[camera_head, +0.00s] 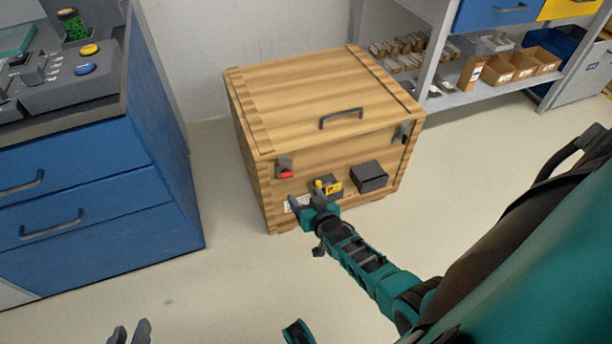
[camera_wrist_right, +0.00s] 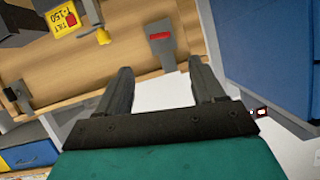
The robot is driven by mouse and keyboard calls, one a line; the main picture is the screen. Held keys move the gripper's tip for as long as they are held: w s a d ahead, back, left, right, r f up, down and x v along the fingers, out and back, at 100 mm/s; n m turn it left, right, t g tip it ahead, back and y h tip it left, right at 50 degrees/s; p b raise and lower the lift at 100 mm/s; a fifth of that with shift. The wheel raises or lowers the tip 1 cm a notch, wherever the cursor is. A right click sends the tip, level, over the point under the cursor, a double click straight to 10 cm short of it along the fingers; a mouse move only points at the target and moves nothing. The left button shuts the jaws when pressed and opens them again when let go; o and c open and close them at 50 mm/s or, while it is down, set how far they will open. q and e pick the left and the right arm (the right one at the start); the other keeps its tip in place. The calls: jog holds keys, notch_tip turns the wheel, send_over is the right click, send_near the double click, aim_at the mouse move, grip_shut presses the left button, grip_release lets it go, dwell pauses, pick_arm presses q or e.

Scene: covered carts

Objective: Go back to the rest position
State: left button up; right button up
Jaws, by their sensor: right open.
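My right gripper (camera_head: 301,205) is in front of the lower front face of a wooden crate (camera_head: 300,88), near its lower left part. In the right wrist view my right gripper (camera_wrist_right: 160,78) has its two fingers apart with nothing between them. My left gripper (camera_head: 130,333) shows only as two dark fingertips at the bottom edge. They stand apart and I see nothing between them.
The closed crate has a lid handle (camera_head: 341,117), a red-marked latch (camera_head: 286,170), a yellow tag (camera_head: 333,188) and a black box (camera_head: 369,177). A blue cabinet (camera_head: 90,200) stands left, a shelf (camera_head: 480,97) behind right. Floor in front is clear.

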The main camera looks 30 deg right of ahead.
pick_arm(q)
jog(key=shift+s, duration=0.1)
pick_arm(e)
jog(key=shift+s, duration=0.1)
pick_arm(q)
jog(key=shift+d+r, duration=0.1)
jog(key=shift+r, duration=0.05)
jog(key=shift+w, duration=0.2)
pick_arm(e)
jog(key=s+a+r+n+g+y, duration=0.3)
jog(key=s+a+r+n+y, duration=0.25)
jog(key=s+a+r, duration=0.95)
pick_arm(q)
jog(key=s+a+r+y+p, duration=0.1)
jog(key=a+r+p, duration=0.2)
jog(key=r+p, duration=0.5)
jog(key=p, duration=0.5)
jog(key=shift+s+r, duration=0.35)
jog(key=shift+r, duration=0.05)
pick_arm(e)
notch_tip(320, 180, up, 9)
jog(key=s+d+h, duration=0.1)
jog(key=d, duration=0.2)
jog(key=shift+f+n, duration=0.15)
jog(key=shift+n, duration=0.2)
jog(key=shift+s, duration=0.1)
jog(key=shift+c, duration=0.5)
